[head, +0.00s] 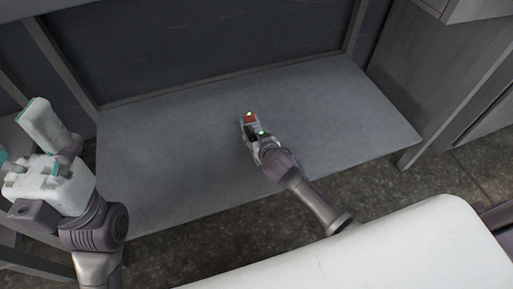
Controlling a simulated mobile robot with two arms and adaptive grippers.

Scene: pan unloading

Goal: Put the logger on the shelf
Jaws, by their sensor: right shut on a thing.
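The shelf board is otherwise bare, with free room left and right of the logger. Grey frame posts (62,55) and a dark back panel (200,40) bound it behind. A grey cabinet (430,75) stands at the right. Dark stone-like floor (440,190) shows in front.

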